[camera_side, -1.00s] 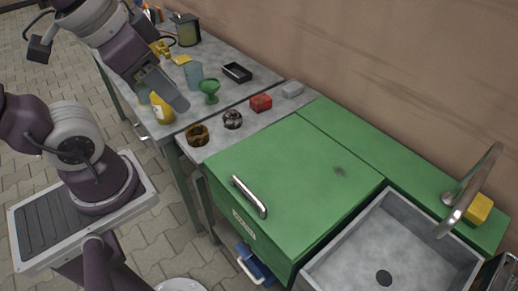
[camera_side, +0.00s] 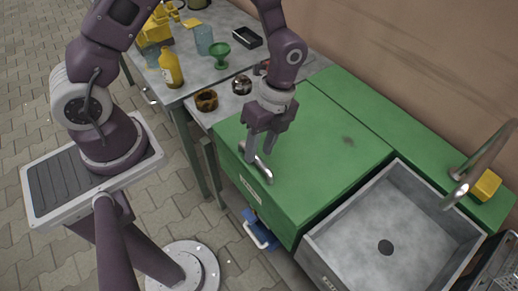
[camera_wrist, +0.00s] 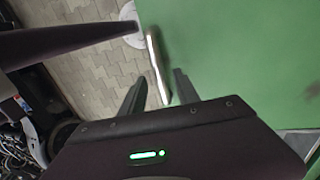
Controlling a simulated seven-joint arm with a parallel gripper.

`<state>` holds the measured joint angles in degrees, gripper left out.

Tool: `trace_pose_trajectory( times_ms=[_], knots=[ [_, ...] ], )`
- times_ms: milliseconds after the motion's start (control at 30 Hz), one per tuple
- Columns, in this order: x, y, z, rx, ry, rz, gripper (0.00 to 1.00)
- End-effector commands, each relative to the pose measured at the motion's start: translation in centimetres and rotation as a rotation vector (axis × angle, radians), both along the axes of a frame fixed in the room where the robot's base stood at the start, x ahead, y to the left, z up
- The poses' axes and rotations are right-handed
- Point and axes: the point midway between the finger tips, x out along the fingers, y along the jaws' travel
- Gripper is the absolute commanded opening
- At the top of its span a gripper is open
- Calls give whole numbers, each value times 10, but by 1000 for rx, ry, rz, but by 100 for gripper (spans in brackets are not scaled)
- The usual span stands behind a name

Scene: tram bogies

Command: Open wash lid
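The green wash lid (camera_side: 325,150) lies flat and closed beside the sink, and it fills the right of the wrist view (camera_wrist: 235,60). Its metal bar handle (camera_side: 262,170) is near the lid's front left edge. In the wrist view the handle (camera_wrist: 156,62) runs lengthwise, its near end between my fingers. My gripper (camera_side: 259,155) points down at the handle, and its fingers (camera_wrist: 160,88) are apart. The side view shows the fingertips close to the bar. I cannot tell whether they touch it. My gripper hides part of the handle in the side view.
A grey sink (camera_side: 400,230) with a curved tap (camera_side: 490,165) and a yellow sponge (camera_side: 486,185) is at the right. A yellow bottle (camera_side: 171,68), a green goblet (camera_side: 221,52) and other items stand on the tables at the back left. The lid's top is otherwise clear.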

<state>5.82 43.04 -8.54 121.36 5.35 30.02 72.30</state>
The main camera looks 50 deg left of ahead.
Motion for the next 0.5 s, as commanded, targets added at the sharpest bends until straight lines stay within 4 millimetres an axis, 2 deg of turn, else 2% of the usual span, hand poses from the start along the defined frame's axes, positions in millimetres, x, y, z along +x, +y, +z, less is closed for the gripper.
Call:
trace_pose_trajectory(
  times_ms=[100, 333, 367, 500],
  knots=[
    [-3, 0, -10, 1, 1, 1, 38],
    [-3, 1, -11, 2, 0, 3, 38],
    [-3, 1, -11, 2, 0, 3, 34],
    [-3, 1, -11, 2, 0, 3, 6]
  ],
)
